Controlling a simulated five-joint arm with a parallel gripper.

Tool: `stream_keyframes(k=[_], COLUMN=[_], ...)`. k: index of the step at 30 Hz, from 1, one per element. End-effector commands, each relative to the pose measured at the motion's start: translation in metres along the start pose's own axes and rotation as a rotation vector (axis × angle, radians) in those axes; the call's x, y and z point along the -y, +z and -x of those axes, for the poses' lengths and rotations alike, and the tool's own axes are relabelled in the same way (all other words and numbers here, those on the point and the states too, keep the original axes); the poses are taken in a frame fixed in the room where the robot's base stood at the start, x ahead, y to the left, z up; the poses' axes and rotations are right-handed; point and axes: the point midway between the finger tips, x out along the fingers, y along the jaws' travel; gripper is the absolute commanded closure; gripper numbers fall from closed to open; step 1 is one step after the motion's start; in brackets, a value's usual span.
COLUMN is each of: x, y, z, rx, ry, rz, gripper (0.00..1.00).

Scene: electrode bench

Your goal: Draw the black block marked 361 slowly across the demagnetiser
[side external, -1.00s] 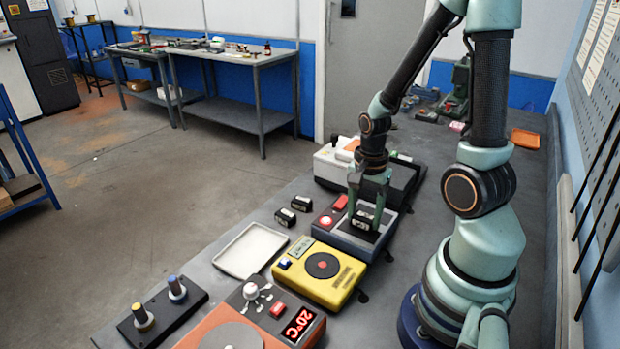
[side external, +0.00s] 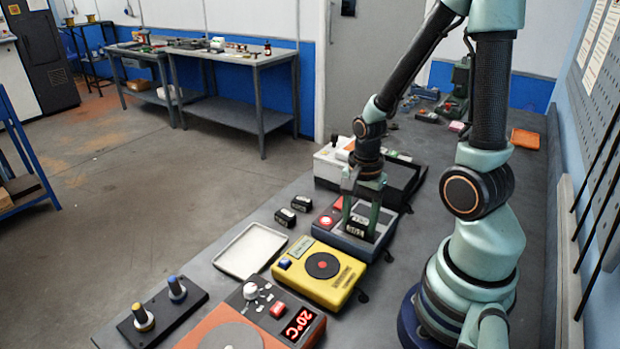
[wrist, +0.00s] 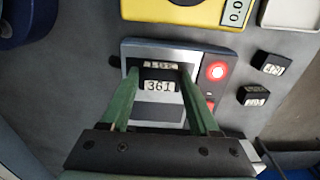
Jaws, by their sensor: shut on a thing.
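The black block marked 361 (wrist: 158,86) is between my gripper's green fingers (wrist: 159,73), which are shut on it. Its white label faces the wrist camera. In the side external view, the block (side external: 355,228) is low over the plate of the demagnetiser, near the edge closest to the yellow device. My gripper (side external: 361,222) points down there. The demagnetiser (side external: 334,238) is a dark grey box with a pale plate and a red button, which glows in the wrist view (wrist: 217,71). I cannot tell whether the block touches the plate.
Two other black labelled blocks (side external: 300,203) (side external: 286,217) stand on the bench to the left. A yellow device (side external: 300,285) with a round dark pad is close in front. An empty white tray (side external: 250,250) lies left of it. A white-and-black machine (side external: 328,165) stands behind.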

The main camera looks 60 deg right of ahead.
Motion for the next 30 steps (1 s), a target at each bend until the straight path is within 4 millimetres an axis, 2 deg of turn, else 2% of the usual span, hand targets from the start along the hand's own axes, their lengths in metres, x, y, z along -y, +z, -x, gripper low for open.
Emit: stream_keyframes(k=[30], x=[0.001], y=[0.008], z=[0.040], rx=[-0.001], ry=[-0.002], rz=[0.001], gripper=[1.00])
